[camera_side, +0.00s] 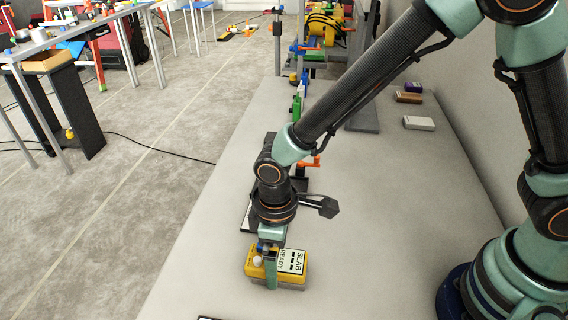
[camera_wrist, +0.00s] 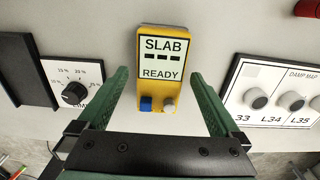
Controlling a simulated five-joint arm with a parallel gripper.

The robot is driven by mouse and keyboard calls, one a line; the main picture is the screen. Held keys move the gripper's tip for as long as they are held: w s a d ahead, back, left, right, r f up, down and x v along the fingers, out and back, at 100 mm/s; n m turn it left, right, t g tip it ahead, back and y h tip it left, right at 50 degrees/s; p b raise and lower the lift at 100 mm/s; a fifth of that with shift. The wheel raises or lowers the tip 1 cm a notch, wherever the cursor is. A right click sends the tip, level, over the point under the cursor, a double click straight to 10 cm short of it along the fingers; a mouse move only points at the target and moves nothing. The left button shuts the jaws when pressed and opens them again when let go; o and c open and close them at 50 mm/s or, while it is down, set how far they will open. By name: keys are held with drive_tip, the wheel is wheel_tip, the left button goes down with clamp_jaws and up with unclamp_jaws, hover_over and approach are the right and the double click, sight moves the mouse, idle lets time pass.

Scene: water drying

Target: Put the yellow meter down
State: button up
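The yellow meter (camera_side: 258,270) has a white display reading SLAB and READY. It appears to rest flat on the pale bench top, with a grey lower part showing. In the wrist view the meter (camera_wrist: 182,50) shows a blue button and a white knob. My gripper (camera_side: 270,270) is directly above it, pointing down, with one finger in front of its side. In the wrist view the green fingers of my gripper (camera_wrist: 160,74) stand either side of the meter, with narrow strips of bench visible between. The far side of the meter is hidden in the side view.
In the wrist view, a dial panel (camera_wrist: 82,70) lies left of the meter and a DAMP MAP board with knobs (camera_wrist: 285,78) lies right. Small boxes (camera_side: 418,123) stand along the wall. The bench right of the meter is clear.

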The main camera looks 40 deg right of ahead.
wheel_tip(320, 180, up, 11)
drive_tip(key=d+r+m+t, duration=0.2)
drive_tip(key=d+r+m, duration=0.2)
drive_tip(key=d, duration=0.8)
drive_tip(key=s+d+r+m+t, duration=0.1)
drive_tip(key=d+r+m+t, duration=0.2)
drive_tip(key=d, duration=0.9)
wheel_tip(320, 180, up, 4)
drive_tip(key=shift+s+d+f+m+t, duration=0.1)
drive_tip(key=shift+s+d+m+t, duration=0.2)
drive_tip(key=shift+m, duration=0.7)
